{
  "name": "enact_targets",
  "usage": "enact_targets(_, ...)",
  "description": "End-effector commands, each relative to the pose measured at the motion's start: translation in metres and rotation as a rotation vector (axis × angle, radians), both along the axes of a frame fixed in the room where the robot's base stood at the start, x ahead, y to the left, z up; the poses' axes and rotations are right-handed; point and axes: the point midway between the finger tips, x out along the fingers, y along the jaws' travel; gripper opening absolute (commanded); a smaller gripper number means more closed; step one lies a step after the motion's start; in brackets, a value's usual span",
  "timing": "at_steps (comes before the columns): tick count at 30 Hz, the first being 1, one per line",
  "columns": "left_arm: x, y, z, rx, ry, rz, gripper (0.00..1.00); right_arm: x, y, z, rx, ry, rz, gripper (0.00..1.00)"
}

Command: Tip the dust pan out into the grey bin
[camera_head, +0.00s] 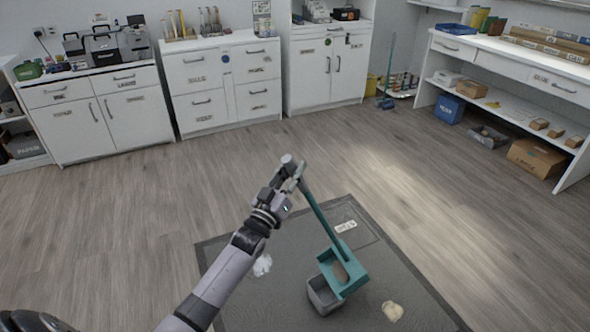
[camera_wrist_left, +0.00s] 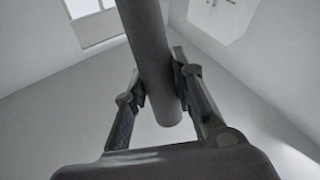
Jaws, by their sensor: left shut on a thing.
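In the head view the teal dust pan (camera_head: 352,262) hangs by its long handle, its tray over the grey bin (camera_head: 322,296). A brown lump (camera_head: 341,272) shows in the tray. My left gripper (camera_head: 292,178) is shut on the upper end of the handle. In the left wrist view the two fingers of this gripper (camera_wrist_left: 160,90) press on the dark round handle (camera_wrist_left: 148,45) from both sides. The tray hides part of the bin's opening, and I cannot tell whether tray and bin touch. My right gripper is not in view.
The bin stands on a dark grey mat (camera_head: 262,300). A white crumpled piece (camera_head: 262,265), a pale yellowish piece (camera_head: 393,310) and a white label (camera_head: 346,226) lie on the mat. White cabinets (camera_head: 225,85) line the back, and a shelf desk (camera_head: 500,70) stands right. The wooden floor between is clear.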

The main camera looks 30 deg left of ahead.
Motion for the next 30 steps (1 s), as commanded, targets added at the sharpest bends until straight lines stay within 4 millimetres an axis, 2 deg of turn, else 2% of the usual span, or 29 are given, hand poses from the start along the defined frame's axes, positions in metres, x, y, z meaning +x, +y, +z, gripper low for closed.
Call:
enact_targets(12, -0.003, 0.003, 0.001, -0.006, -0.011, 0.0, 0.0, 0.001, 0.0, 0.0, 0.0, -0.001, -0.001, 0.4)
enact_targets(30, -0.025, 0.02, -0.007, -0.036, -0.047, -0.001, 0.0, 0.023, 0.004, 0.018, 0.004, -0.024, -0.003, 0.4)
